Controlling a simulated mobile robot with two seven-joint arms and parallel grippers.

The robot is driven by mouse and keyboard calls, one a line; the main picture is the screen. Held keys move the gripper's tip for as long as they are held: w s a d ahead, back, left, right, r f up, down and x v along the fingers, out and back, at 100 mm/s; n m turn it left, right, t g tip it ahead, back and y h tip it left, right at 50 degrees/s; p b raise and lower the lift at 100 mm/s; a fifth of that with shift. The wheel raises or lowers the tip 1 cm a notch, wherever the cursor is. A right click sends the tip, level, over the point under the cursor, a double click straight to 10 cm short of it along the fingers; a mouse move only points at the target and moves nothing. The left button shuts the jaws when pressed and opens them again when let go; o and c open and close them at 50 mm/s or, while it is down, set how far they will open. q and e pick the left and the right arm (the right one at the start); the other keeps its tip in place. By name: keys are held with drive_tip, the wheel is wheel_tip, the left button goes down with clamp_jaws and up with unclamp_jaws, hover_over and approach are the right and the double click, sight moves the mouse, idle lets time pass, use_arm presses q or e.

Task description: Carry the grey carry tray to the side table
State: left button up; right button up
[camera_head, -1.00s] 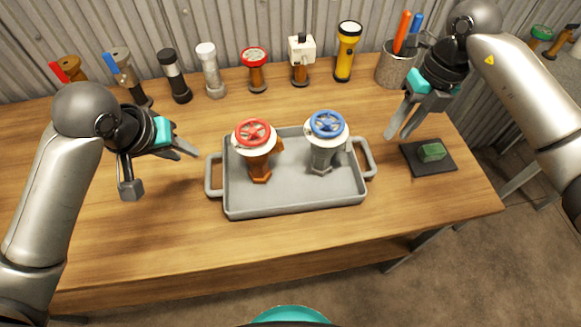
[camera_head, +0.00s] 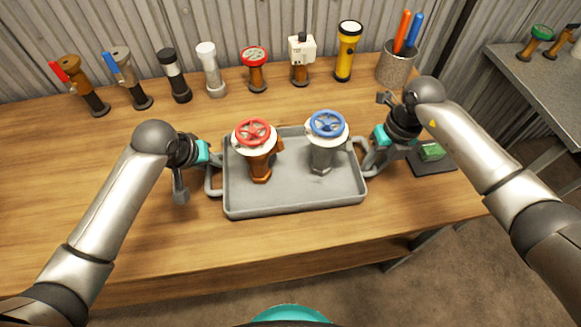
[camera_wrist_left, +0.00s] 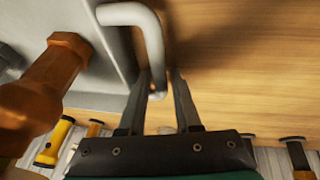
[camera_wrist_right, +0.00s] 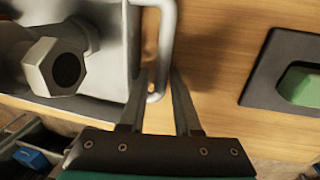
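The grey carry tray (camera_head: 300,198) lies on the wooden table. It bears a valve with a red handwheel (camera_head: 254,135) and a valve with a blue handwheel (camera_head: 327,125), both upright. My left gripper (camera_head: 210,163) is open at the tray's left handle; in the left wrist view the handle (camera_wrist_left: 150,40) reaches between the spread fingers (camera_wrist_left: 162,92). My right gripper (camera_head: 370,164) is open at the right handle; in the right wrist view that handle (camera_wrist_right: 166,45) also reaches between the spread fingers (camera_wrist_right: 158,90). The grey side table (camera_head: 535,88) is at the far right.
Several valves and torches, including a yellow torch (camera_head: 347,52), line the table's back edge. A metal cup (camera_head: 396,68) of pens stands back right. A green block on a dark pad (camera_head: 445,166) is beside my right gripper. Valves stand at the side table's back; its front is clear.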

use_arm(q)
clamp_jaws()
use_arm(e)
clamp_jaws()
idle(1.1)
use_arm(q)
drive_tip(key=shift+w+r, duration=0.1)
use_arm(e)
drive_tip(key=shift+w+r, duration=0.15)
